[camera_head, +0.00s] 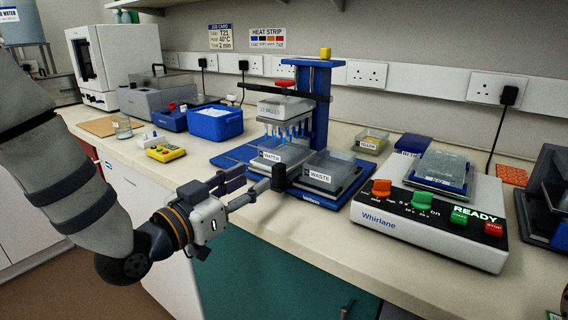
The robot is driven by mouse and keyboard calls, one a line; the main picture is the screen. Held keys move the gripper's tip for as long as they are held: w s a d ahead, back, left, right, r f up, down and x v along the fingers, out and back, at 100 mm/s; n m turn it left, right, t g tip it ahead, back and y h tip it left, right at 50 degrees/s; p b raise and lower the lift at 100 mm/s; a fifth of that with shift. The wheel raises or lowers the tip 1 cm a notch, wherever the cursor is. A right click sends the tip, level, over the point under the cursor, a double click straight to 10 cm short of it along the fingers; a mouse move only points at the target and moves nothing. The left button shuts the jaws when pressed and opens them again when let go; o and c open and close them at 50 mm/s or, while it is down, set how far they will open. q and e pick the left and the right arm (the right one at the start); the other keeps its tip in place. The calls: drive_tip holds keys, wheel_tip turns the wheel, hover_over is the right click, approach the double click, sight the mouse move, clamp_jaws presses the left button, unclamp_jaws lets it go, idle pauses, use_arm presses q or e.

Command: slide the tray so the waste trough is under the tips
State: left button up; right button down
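The blue pipetting stand (320,110) holds a head with a row of blue tips (288,131) pointing down. Below it a sliding tray (349,186) carries two grey troughs. The trough labelled WATER (284,153) is on the left, under the tips. The waste trough (330,170), labelled WASTE, is to the right, clear of the tips. A black upright handle (278,178) stands at the tray's front left. My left gripper (254,179) is open, with its fingertips just left of the handle; contact cannot be told.
The Whirlane machine (430,225) with coloured knobs stands right of the stand. The front counter strip is clear.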

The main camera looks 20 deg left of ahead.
sight(275, 169)
use_arm(q)
drive_tip(key=x, duration=0.6)
drive_tip(key=b+x, duration=0.1)
drive_tip(key=x, duration=0.2)
drive_tip(key=shift+f, duration=0.35)
drive_tip(key=shift+w+d+r, duration=0.15)
drive_tip(key=shift+w+d, duration=0.05)
drive_tip(key=shift+w, duration=0.2)
clamp_jaws()
